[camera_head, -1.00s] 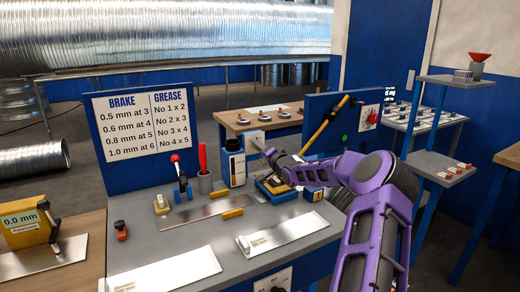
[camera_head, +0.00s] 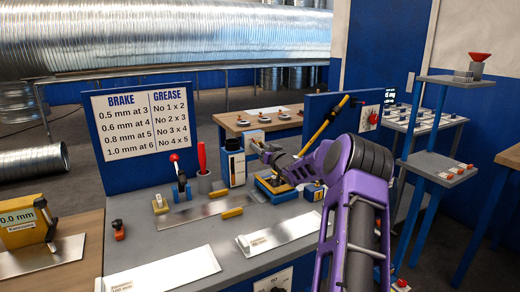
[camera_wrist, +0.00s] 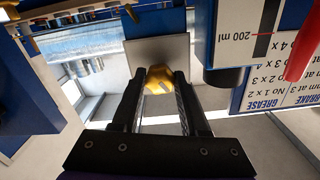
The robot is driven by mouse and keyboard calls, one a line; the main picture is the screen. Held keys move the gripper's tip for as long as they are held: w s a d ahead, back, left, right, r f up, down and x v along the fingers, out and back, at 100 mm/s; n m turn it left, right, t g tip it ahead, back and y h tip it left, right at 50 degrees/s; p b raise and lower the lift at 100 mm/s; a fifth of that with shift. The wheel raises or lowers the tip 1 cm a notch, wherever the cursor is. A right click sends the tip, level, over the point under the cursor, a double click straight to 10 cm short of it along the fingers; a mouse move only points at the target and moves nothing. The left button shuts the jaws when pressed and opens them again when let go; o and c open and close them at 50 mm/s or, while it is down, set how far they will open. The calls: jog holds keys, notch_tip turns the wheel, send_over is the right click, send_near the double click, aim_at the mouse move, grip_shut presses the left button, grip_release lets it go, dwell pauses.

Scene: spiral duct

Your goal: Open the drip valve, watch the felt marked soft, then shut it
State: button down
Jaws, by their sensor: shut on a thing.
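A brass-yellow knob (camera_wrist: 158,84) sits in front of a grey plate (camera_wrist: 150,50) in the wrist view. It looks like the drip valve's handle. My gripper (camera_wrist: 160,80) is shut on this knob, one dark finger on each side. In the head view my gripper (camera_head: 259,147) reaches the small pale block beside the blue-and-white oil bottle (camera_head: 234,160). The knob is too small to make out there. Below the gripper is a yellow-and-blue tray (camera_head: 272,187) with a dark pad. I cannot read any felt marking or see drops.
The bottle shows a 200 ml scale (camera_wrist: 258,28) close beside my gripper. A red-handled tool (camera_head: 202,158) and red-knobbed lever (camera_head: 178,175) stand left. A blue panel with a yellow bar (camera_head: 325,122) stands right. Metal sheets (camera_head: 160,272) lie on the front bench.

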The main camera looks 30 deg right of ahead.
jog(key=shift+n, duration=1.2)
jog(key=shift+c, duration=2.1)
grip_release()
jog(key=shift+s, duration=0.1)
jog(key=s+a, duration=0.1)
jog(key=s, duration=1.6)
jog(key=shift+p, duration=0.35)
